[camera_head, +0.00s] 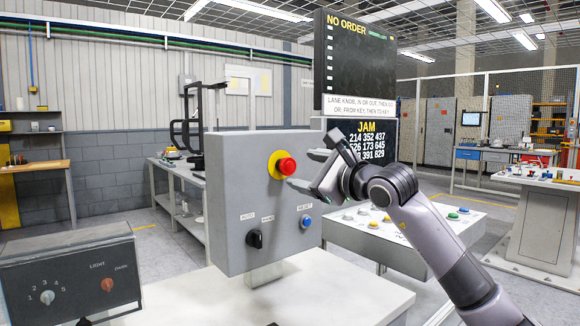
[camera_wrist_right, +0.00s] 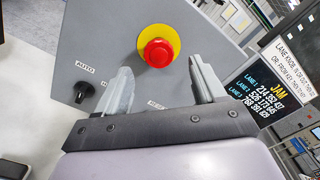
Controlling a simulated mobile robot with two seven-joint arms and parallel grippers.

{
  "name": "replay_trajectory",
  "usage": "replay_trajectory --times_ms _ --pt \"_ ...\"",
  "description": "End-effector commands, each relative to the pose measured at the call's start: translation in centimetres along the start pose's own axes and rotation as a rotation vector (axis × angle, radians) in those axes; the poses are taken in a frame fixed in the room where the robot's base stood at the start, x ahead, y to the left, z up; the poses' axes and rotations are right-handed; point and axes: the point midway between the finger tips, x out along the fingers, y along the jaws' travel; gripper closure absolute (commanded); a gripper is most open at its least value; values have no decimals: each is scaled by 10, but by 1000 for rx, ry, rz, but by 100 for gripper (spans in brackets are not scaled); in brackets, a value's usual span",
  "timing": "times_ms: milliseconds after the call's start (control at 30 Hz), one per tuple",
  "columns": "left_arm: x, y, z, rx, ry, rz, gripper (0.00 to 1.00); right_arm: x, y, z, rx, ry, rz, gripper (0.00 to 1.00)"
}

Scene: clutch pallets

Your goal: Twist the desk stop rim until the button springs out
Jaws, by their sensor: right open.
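The desk stop is a red button (camera_head: 287,166) on a yellow disc (camera_head: 272,168), high on the front of an upright grey box (camera_head: 228,200). In the right wrist view the red button (camera_wrist_right: 158,53) and yellow disc (camera_wrist_right: 172,34) lie ahead, between the lines of the two fingers. My right gripper (camera_head: 310,171) is open, just right of the button, its fingers pointing at it. A gap shows between the fingertips and the button in the wrist view, so nothing is held. My left gripper is in neither view.
Below the stop, the box carries a black selector knob (camera_head: 254,239) and a blue button (camera_head: 306,221). A dark control box (camera_head: 70,275) with knobs stands at the lower left. A sloped panel with coloured buttons (camera_head: 374,224) and a JAM screen (camera_head: 352,137) stand behind my right arm.

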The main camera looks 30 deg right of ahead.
Motion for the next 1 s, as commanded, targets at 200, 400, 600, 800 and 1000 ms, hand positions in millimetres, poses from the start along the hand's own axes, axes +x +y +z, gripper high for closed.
replay_trajectory --times_ms 200,400,600,800,1000 --pt "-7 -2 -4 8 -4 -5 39 32 0 3 4 -2 3 30" --pt "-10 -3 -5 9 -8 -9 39 49 0 2 3 -2 2 30" --pt "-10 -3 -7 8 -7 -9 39 54 1 1 1 -3 2 30" --pt "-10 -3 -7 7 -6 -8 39 54 1 1 1 -3 2 34" --pt "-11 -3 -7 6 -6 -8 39 54 1 1 2 -3 2 87"
